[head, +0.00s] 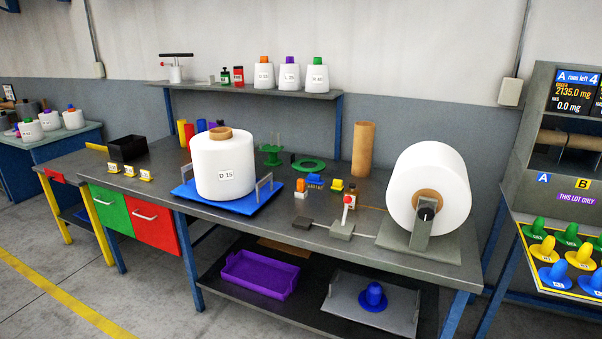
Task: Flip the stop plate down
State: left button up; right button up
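No part is clearly marked as the stop plate, and I cannot tell for sure which one it is. A large white bobbin (450,180) lies on its side on a grey stand (450,248) at the right of the bench. A grey upright piece (423,235) with a dark knob (426,212) stands in front of the bobbin's brown core (428,198). Left of the stand is a small grey block (342,230) with a red-topped lever (348,200) standing up, and a dark flat pad (303,223) lies beside it. Neither gripper is in view.
A rack of coloured cones (555,250) is at the right. The bench front is mostly clear.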

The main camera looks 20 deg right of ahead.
aim_at(51, 174)
jog(key=z, duration=0.25)
jog(key=i+j+u, duration=0.2)
jog(key=i+j, duration=1.5)
jog(key=i, duration=0.05)
